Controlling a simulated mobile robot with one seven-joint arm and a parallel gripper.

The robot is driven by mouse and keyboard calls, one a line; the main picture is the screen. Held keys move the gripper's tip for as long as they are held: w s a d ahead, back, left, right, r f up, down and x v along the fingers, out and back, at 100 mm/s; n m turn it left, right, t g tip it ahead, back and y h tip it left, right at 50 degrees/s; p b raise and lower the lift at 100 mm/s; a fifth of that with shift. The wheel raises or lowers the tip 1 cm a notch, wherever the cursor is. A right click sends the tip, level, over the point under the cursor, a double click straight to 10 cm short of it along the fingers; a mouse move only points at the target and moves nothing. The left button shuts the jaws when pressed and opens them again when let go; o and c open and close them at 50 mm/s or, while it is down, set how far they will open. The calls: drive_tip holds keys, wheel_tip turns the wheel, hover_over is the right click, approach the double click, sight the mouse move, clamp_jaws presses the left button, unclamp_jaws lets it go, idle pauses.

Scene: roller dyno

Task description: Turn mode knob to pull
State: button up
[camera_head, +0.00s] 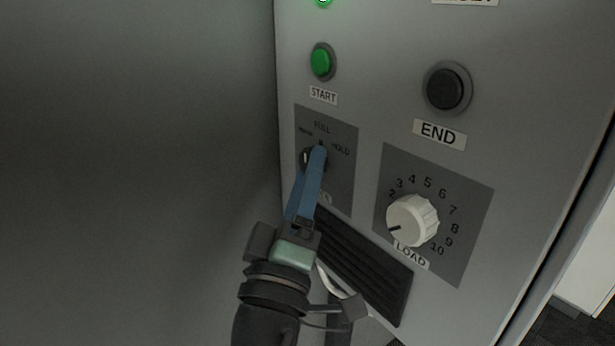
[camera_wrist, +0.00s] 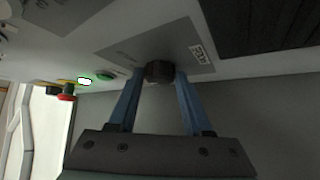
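The mode knob (camera_head: 308,158) is a small dark knob on a grey plate on the machine's front. A word that reads like PULL or FULL (camera_head: 322,127) is above it, HOLD is at upper right, and a blurred word is at upper left. A light mark shows on the knob's left part; the fingers partly hide the knob, so its setting is unclear. My gripper (camera_head: 318,153) has its blue fingertips at the knob. In the wrist view my gripper (camera_wrist: 157,76) is open, with one finger either side of the knob (camera_wrist: 158,72) and a gap at least on the left.
Above the plate is the green START button (camera_head: 322,61). To the right are the black END button (camera_head: 445,88) and the white LOAD knob (camera_head: 412,220). A dark slotted vent (camera_head: 365,265) is below. A red button (camera_wrist: 67,97) shows in the wrist view.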

drive_tip(key=o, duration=0.3)
drive_tip(key=b+v, duration=0.4)
drive_tip(key=v, duration=0.9)
